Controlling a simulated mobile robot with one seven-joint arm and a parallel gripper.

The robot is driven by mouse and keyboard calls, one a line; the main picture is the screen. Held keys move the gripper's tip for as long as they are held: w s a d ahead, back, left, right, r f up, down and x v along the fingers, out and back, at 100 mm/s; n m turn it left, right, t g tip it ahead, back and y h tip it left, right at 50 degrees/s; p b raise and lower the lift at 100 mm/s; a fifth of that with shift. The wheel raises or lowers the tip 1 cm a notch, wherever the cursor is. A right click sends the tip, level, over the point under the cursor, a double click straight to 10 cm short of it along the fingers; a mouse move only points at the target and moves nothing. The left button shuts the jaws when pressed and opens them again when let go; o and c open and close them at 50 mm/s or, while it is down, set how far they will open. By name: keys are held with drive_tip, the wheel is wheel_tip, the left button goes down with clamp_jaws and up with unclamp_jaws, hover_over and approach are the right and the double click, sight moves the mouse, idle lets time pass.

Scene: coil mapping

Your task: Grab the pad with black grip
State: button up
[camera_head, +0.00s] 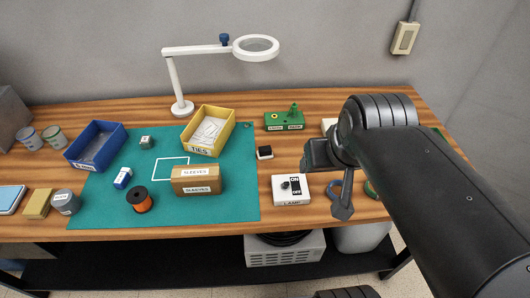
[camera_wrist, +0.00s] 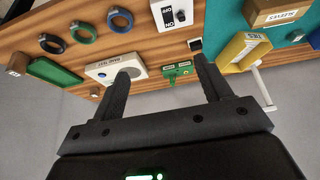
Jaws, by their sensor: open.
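A small black block with a pale lower edge (camera_head: 264,152), which looks like the pad with black grip, lies on the table right of the green mat. It also shows in the wrist view (camera_wrist: 195,44), beyond the right finger's tip. My gripper (camera_wrist: 163,70) is open, with nothing between its fingers. In the head view my gripper (camera_head: 335,185) hangs above the right part of the table, right of the pad and apart from it. Part of it is hidden by my arm.
A white lamp switch box (camera_head: 292,189) and a green box (camera_head: 284,120) stand near the pad. Left are a yellow bin (camera_head: 208,130), a cardboard sleeves box (camera_head: 197,181) and a magnifier lamp (camera_head: 182,106). A white device (camera_wrist: 115,69) and several rings (camera_wrist: 82,32) show in the wrist view.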

drive_tip(key=w+a+g, duration=0.2)
drive_tip(key=w, duration=0.6)
drive_tip(key=n+g, duration=0.2)
drive_tip(key=g, duration=0.1)
hover_over(265, 149)
wheel_tip(265, 149, down, 12)
wheel_tip(265, 149, down, 11)
drive_tip(key=c, duration=1.1)
drive_tip(key=shift+o, duration=0.2)
drive_tip(key=shift+r, duration=0.1)
